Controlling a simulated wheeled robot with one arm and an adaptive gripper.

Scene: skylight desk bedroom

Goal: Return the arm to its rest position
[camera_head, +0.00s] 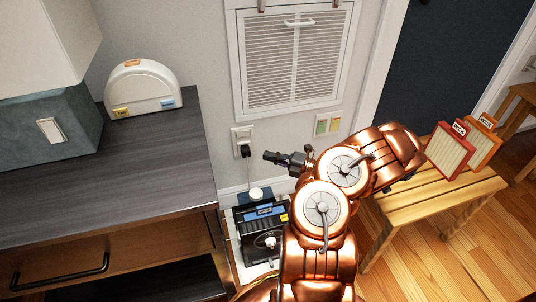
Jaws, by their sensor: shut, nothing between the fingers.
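My copper-coloured arm rises from the bottom middle of the head view and is folded over on itself, with its bulkiest joint at the right. My dark gripper (270,156) points left in front of the wall, just right of a wall socket. It is shut, with nothing held in it. The arm hides part of the floor and wall behind it.
A dark desk (150,160) with an open-looking drawer (110,262) is at left, bearing a white rounded case (143,92). A black device (262,230) stands below my gripper. A wooden bench (425,208) at right holds red (450,152) and orange (482,145) framed filters.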

